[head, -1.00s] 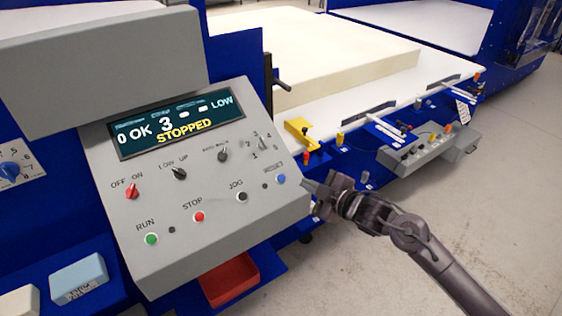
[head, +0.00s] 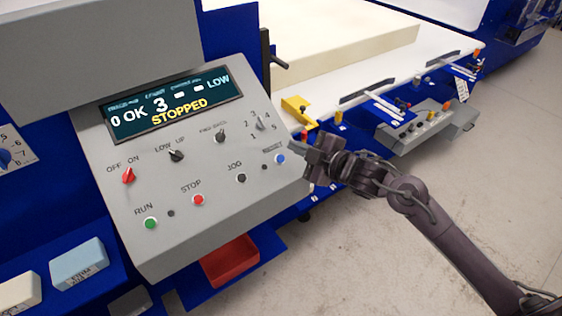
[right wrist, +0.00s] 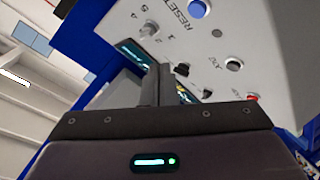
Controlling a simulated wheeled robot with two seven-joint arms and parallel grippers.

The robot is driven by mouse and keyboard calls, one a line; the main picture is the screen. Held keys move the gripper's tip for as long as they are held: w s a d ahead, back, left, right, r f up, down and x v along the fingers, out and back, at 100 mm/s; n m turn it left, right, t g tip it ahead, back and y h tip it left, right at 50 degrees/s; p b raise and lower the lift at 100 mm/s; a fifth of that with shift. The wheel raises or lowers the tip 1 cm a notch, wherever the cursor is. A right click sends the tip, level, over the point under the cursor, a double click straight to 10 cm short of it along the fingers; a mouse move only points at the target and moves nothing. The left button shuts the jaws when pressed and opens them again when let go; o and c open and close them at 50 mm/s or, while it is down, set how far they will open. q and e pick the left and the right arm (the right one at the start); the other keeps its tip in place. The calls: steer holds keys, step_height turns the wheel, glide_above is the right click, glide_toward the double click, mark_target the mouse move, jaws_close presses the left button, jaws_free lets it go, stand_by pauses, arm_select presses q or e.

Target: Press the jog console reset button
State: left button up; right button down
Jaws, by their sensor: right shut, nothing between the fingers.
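The grey console (head: 215,235) has a sloped panel with a display reading "STOPPED" (head: 175,104). The blue reset button (head: 280,159) is at the panel's right edge. The right wrist view shows this blue button (right wrist: 197,8) at the top, beside the word RESET. The black JOG button (head: 241,178) is to its left and below. My right gripper (head: 304,148) is shut and empty, just right of the blue button. In the right wrist view its closed fingers (right wrist: 166,98) point up toward the panel. I cannot tell contact; they appear apart from the button. My left gripper is not in view.
A red STOP button (head: 198,199), a green RUN button (head: 151,223) and several selector knobs share the panel. A red bin (head: 231,262) sits below it. A yellow bracket (head: 299,110) and a second control box (head: 425,125) are beyond my gripper. Open floor lies at right.

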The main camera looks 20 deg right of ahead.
mark_target(281, 159)
steer(key=f+b, duration=0.1)
steer(key=w+f+b, duration=0.1)
steer(key=f, duration=0.1)
steer(key=w+f+b, duration=0.1)
steer(key=shift+w+a+f, duration=0.25)
steer(key=shift+a+f, duration=0.1)
steer(key=shift+a, duration=0.05)
steer(key=shift+w+a+f+b, duration=0.15)
steer(key=shift+w+f+b, duration=0.3)
steer(key=shift+b, duration=0.2)
stand_by(0.9)
steer(key=shift+f, duration=0.1)
steer(key=shift+w+a+f, duration=0.1)
steer(key=shift+w+f, duration=0.05)
steer(key=shift+f, duration=0.15)
steer(key=shift+w+f+b, duration=0.2)
steer(key=shift+f+b, duration=0.2)
steer(key=shift+b, duration=0.2)
stand_by(0.7)
steer(key=shift+r, duration=0.1)
steer(key=shift+s+r+p, duration=0.3)
steer(key=shift+r+p, duration=0.25)
steer(key=shift+p, duration=0.2)
steer(key=shift+s+r, duration=0.1)
